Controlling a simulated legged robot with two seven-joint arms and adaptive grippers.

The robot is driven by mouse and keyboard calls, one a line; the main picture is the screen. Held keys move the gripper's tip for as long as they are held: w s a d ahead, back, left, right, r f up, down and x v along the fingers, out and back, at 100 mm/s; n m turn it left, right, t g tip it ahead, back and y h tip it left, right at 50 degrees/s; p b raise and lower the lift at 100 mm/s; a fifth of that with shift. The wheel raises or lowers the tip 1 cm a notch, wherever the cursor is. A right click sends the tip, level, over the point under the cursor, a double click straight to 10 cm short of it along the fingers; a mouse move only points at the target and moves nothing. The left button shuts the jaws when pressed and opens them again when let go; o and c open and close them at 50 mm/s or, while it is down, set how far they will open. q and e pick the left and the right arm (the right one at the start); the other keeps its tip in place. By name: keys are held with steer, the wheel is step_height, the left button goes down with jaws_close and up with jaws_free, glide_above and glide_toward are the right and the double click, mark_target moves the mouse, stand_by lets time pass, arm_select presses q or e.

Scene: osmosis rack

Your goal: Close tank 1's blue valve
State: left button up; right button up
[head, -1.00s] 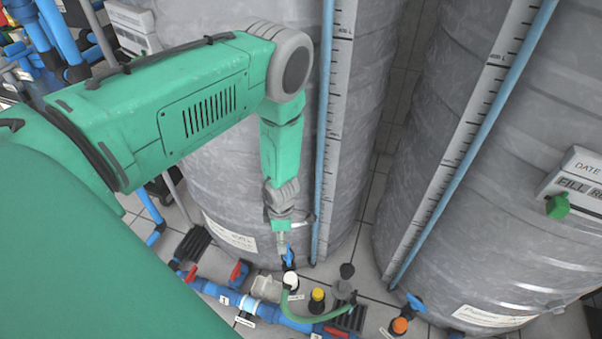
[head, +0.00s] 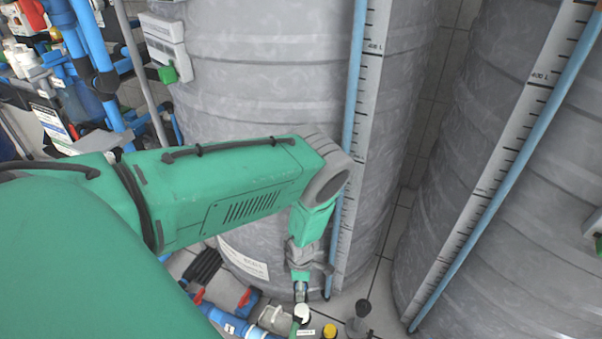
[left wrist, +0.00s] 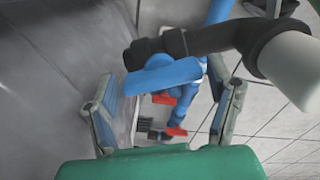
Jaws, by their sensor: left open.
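Tank 1 is not clearly marked; the grey tank (head: 240,120) behind my arm is the one my left gripper (head: 301,291) reaches down beside. In the left wrist view, a blue valve handle (left wrist: 165,76) on a black fitting (left wrist: 172,44) lies between the two fingers of my left gripper (left wrist: 170,95). In the head view the handle is hidden by the gripper, just above a white cap (head: 302,313). My right gripper is not in view.
A second grey tank (head: 490,150) stands at the right. Blue floor piping with red valve handles (head: 248,298) runs low at the left. A yellow cap (head: 329,331) and a dark-topped fitting (head: 359,320) stand nearby. A white pipe (left wrist: 290,70) is close to the right finger.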

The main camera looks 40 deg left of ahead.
arm_select(q)
steer(key=shift+f, duration=0.3)
steer(key=c, duration=0.8)
steer(key=shift+c, duration=0.2)
